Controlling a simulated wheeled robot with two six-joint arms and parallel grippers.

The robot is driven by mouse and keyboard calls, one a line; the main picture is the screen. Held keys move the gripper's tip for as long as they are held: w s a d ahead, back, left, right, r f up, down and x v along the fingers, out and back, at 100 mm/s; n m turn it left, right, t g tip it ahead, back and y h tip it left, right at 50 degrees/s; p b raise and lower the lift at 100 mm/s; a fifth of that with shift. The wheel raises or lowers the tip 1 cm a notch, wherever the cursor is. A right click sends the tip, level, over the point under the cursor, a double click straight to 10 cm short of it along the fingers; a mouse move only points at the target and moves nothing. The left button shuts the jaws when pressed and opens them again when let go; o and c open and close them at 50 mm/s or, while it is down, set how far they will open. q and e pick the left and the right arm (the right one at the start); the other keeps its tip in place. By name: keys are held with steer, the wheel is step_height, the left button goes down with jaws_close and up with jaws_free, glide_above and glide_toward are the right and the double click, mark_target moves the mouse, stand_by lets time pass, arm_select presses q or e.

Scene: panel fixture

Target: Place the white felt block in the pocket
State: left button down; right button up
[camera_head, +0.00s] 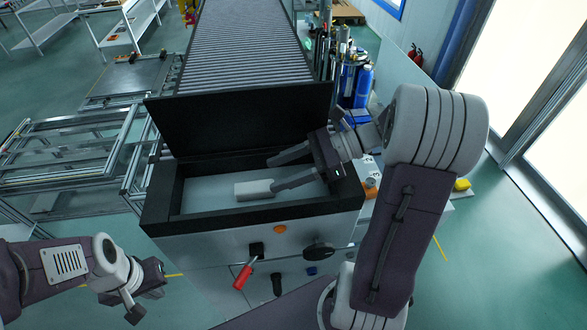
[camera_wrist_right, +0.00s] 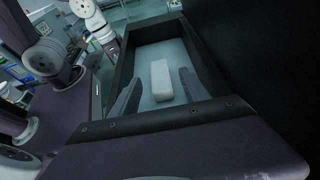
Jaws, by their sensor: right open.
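The white felt block (camera_head: 254,189) lies flat on the pale floor of a black-walled recess in the fixture, near its front wall. It also shows in the right wrist view (camera_wrist_right: 160,82), between my two fingers. The recess, which looks like the pocket, shows its front rim (camera_head: 250,216). My right gripper (camera_head: 270,174) is open and reaches in from the right, its fingertips close to the block; I cannot tell whether they touch it. My left gripper (camera_head: 143,292) hangs at the lower left, outside the fixture, and seems to hold nothing.
A raised black lid (camera_head: 240,125) stands behind the recess. The front panel carries a red-handled lever (camera_head: 243,277), an orange button (camera_head: 280,230) and a dark knob (camera_head: 318,251). A roller conveyor (camera_head: 245,45) runs behind. Blue bottles (camera_head: 363,85) stand at the right.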

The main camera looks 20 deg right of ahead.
steer(key=v, duration=0.2)
steer(key=shift+d, duration=0.25)
steer(key=shift+s+d+r, duration=0.25)
steer(key=shift+d+r, duration=0.05)
steer(key=shift+d, duration=0.1)
steer(key=shift+r, duration=0.1)
